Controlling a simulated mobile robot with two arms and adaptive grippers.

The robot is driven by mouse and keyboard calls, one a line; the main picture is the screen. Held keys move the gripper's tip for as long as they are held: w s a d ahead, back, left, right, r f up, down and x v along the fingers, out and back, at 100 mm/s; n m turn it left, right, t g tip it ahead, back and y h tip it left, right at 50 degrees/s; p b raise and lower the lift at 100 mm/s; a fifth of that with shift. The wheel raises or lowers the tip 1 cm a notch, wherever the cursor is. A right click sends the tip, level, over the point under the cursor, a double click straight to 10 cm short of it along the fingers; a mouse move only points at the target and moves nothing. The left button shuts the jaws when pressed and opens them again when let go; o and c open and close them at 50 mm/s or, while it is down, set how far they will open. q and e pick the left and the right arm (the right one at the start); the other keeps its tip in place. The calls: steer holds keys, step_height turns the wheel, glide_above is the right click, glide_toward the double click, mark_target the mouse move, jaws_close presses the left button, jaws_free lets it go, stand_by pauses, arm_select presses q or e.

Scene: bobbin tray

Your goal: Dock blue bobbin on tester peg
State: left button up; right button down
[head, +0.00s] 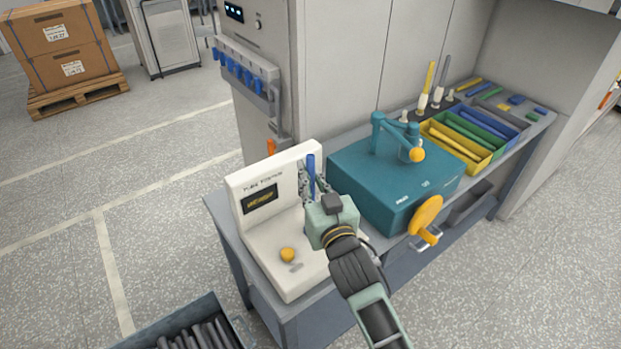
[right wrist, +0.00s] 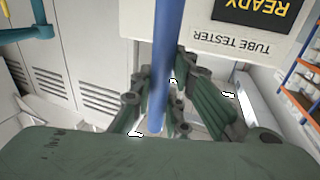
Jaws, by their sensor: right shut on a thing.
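The blue bobbin (head: 311,168) is a slim, upright blue tube at the right side of the white tube tester (head: 235,190). My right gripper (head: 311,191) is shut on it. In the right wrist view the blue bobbin (right wrist: 161,65) runs between the fingers of my right gripper (right wrist: 168,105). The tester (right wrist: 208,32) there shows its label and a yellow READY screen upside down. I cannot make out the tester peg; the gripper and arm cover that part, so I cannot tell whether the bobbin touches it. My left gripper is out of view.
A teal machine (head: 375,185) with a yellow handwheel (head: 426,212) stands right of the tester on the bench (head: 222,212). Behind it are upright tubes on holders and a yellow bin (head: 461,158) beside green and blue ones. A dark crate (head: 208,304) is on the lower left.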

steer(key=shift+f+b, duration=0.3)
steer(key=shift+f, duration=0.3)
stand_by(0.5)
steer(key=c, duration=2)
jaws_free()
steer(key=shift+s, duration=0.1)
steer(key=shift+p+v, duration=1.1)
steer(key=shift+v, duration=1.45)
steer(key=p+v, duration=0.1)
steer(key=v, duration=0.4)
steer(key=shift+s+d+r, duration=0.1)
steer(key=shift+s+d, duration=0.05)
steer(key=shift+s, duration=0.25)
